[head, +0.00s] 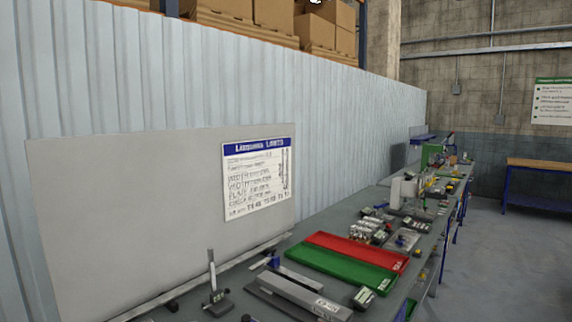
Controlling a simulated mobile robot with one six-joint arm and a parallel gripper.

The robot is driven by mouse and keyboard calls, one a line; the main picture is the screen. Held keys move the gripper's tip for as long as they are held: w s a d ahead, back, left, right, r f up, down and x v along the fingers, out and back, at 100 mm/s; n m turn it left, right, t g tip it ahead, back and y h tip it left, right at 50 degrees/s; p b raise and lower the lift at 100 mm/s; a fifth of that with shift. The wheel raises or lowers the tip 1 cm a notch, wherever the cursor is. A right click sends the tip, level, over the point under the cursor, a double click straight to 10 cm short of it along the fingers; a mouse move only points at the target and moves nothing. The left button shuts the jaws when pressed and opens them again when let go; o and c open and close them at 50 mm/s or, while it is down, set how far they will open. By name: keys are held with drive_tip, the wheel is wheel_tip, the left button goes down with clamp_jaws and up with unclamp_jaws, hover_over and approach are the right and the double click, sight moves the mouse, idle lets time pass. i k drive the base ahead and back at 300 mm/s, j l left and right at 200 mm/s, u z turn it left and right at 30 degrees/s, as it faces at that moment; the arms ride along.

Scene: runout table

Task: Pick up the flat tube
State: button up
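A long grey rectangular bar (290,292) with a pale label near its right end lies on the workbench (222,272) at the bottom of the head view. It looks like the flat tube, but I cannot tell for sure. A thinner flat grey strip (312,281) lies just behind it, alongside the green tray. My gripper is not in view.
A green tray (333,272) and a red tray (352,248) lie side by side behind the bar. A small upright stand (214,292) is at its left. A small dark labelled device (363,298) is at its right. Several tools crowd the bench farther back.

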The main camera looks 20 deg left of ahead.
sight(331, 311)
drive_tip(key=i+j+u, duration=0.1)
drive_tip(key=i, duration=0.55)
drive_tip(key=i+j+u, duration=0.15)
drive_tip(key=i, duration=0.5)
drive_tip(key=j, duration=0.1)
